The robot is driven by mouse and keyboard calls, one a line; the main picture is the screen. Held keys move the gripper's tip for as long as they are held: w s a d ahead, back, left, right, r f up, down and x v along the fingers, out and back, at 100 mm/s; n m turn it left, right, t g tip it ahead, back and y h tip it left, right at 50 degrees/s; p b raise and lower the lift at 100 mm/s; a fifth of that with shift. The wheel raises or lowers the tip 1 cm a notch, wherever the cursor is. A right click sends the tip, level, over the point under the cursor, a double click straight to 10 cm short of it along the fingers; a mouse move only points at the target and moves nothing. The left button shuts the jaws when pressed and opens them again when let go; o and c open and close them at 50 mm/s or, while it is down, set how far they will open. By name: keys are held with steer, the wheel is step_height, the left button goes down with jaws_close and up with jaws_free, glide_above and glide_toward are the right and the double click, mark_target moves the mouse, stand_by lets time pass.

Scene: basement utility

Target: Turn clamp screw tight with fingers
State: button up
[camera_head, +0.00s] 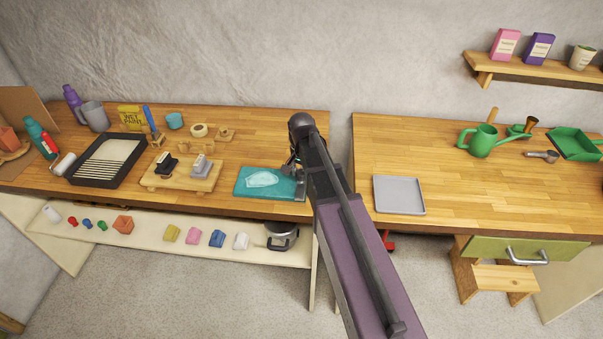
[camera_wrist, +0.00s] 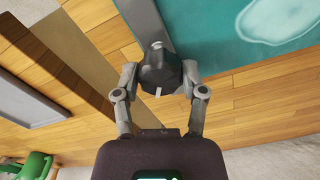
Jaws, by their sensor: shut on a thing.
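A dark grey faceted clamp knob (camera_wrist: 160,70) with a white mark sits at the end of a grey clamp bar (camera_wrist: 143,20) in the wrist view. My gripper (camera_wrist: 160,80) is shut on this knob, with one finger on each side. The clamp bar lies along the edge of a teal board (camera_wrist: 225,45), which carries a pale rounded patch (camera_wrist: 275,18). In the head view the teal board (camera_head: 243,194) lies near the right end of the left bench. My arm hides the knob and most of my gripper there.
Left of the board stand a wooden block stand (camera_head: 152,182) and a black paint tray (camera_head: 78,178). Across a gap, the right bench holds a grey tray (camera_head: 399,207) and a green watering can (camera_head: 482,142). Much of the right bench is clear.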

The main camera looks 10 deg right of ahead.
mark_target(302, 172)
steer(key=shift+s, duration=0.1)
steer(key=o, duration=1.1)
steer(key=shift+o, duration=0.2)
steer(key=shift+n, duration=0.4)
steer(key=n, duration=1.8)
steer(key=shift+d, duration=0.1)
steer(key=n, duration=0.7)
step_height(302, 172, up, 14)
steer(key=p, duration=1.3)
steer(key=shift+p, duration=0.4)
